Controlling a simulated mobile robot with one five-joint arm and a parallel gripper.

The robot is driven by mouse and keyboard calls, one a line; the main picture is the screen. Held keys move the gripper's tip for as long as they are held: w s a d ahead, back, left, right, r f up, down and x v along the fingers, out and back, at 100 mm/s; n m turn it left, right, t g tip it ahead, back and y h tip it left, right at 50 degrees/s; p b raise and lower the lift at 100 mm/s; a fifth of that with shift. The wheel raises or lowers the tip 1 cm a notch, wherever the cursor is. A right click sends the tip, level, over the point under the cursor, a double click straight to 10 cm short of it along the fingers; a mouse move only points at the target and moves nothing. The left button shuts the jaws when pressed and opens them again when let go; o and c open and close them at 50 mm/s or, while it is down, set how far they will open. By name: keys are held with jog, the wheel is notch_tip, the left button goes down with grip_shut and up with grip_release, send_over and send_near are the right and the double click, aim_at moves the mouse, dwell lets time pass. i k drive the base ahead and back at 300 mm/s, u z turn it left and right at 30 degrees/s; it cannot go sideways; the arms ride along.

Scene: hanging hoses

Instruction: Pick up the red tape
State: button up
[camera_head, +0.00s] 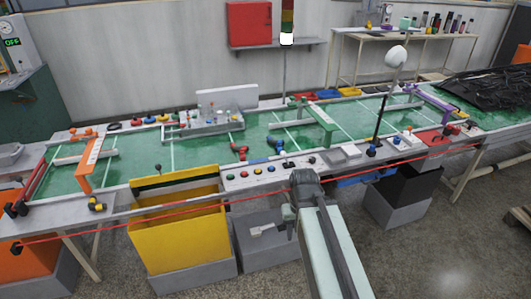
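A thin red tape (180,209) runs in a long, nearly straight line along the front of the workbench, from the far left to the right end. It passes in front of the yellow bin and appears to hang clear of the bench front. My arm reaches up from the bottom of the picture and covers part of its middle. My gripper (262,230) seems to be the pale end below the arm's bend, just below the red tape. Its fingers are too small to read, and I cannot tell whether it touches anything.
The workbench (190,153) has a green top with orange, green and purple frames. A yellow bin (180,238) and grey boxes stand under its front edge. A row of buttons (265,170) lies along the front. Black hoses (490,90) heap at the right.

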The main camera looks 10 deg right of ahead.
aim_at(241, 154)
jog(key=z, duration=1.45)
jog(key=i, duration=1.8)
jog(key=u, duration=3.65)
jog(key=i, duration=1.55)
